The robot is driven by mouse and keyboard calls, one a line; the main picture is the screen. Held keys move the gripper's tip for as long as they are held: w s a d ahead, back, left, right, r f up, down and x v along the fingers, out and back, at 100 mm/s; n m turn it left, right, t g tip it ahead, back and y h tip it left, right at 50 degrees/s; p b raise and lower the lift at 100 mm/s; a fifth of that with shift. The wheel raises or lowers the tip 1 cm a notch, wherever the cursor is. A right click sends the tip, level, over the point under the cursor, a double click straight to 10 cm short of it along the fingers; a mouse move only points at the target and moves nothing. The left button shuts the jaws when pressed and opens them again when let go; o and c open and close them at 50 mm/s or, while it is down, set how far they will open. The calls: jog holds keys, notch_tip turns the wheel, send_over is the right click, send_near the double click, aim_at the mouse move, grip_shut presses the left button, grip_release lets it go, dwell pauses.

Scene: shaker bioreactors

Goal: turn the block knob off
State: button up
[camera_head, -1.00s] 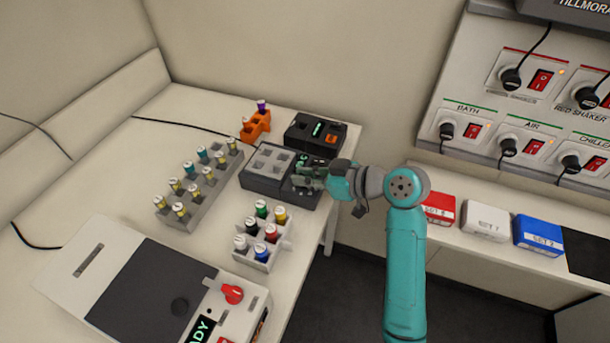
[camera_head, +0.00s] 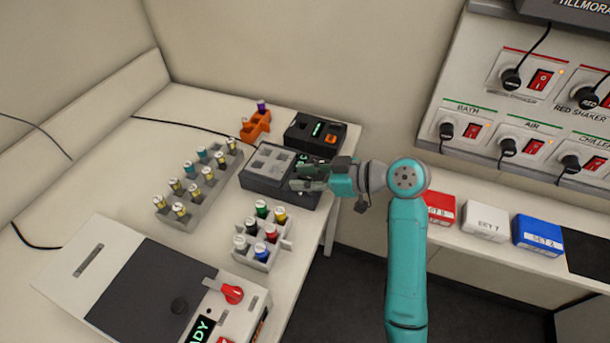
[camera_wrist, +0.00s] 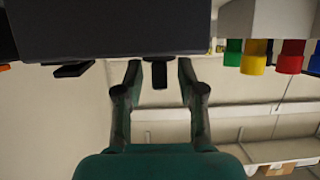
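The grey block unit (camera_head: 262,183) with square wells stands on the bench. It shows as a dark body across the top of the wrist view (camera_wrist: 110,28). A dark knob (camera_wrist: 159,76) sticks out from it in the wrist view. My gripper (camera_head: 294,178) is at the block's right side in the head view, hiding part of its front and the knob. In the wrist view my gripper's fingers (camera_wrist: 159,62) are open, one on each side of the knob, with visible gaps. Another dark protruding part (camera_wrist: 73,70) shows to the left.
A rack of coloured-cap vials (camera_head: 262,238) stands close in front of the block. A longer vial rack (camera_head: 205,195) is to its left. A black device (camera_head: 315,132) and an orange rack (camera_head: 256,127) stand behind. A large unit with a red knob (camera_head: 232,294) is at the front.

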jog(key=v, duration=1.2)
jog(key=shift+s, duration=0.1)
jog(key=shift+f, duration=0.1)
jog(key=s+d+f+m+t+h, duration=0.1)
jog(key=s+f+m+t+h, duration=0.3)
jog(key=s+f+m, duration=0.55)
jog(key=s+d+f+m+t+h, duration=0.2)
jog(key=s+f+m+t+h, duration=0.3)
jog(key=f, duration=0.8)
jog(key=s+d+h, duration=0.3)
jog(key=s, duration=1)
jog(key=s+d+r+t, duration=0.1)
jog(key=s+r, duration=0.8)
jog(key=s, duration=0.3)
jog(key=shift+n+h, duration=0.3)
jog(key=shift+n, duration=0.05)
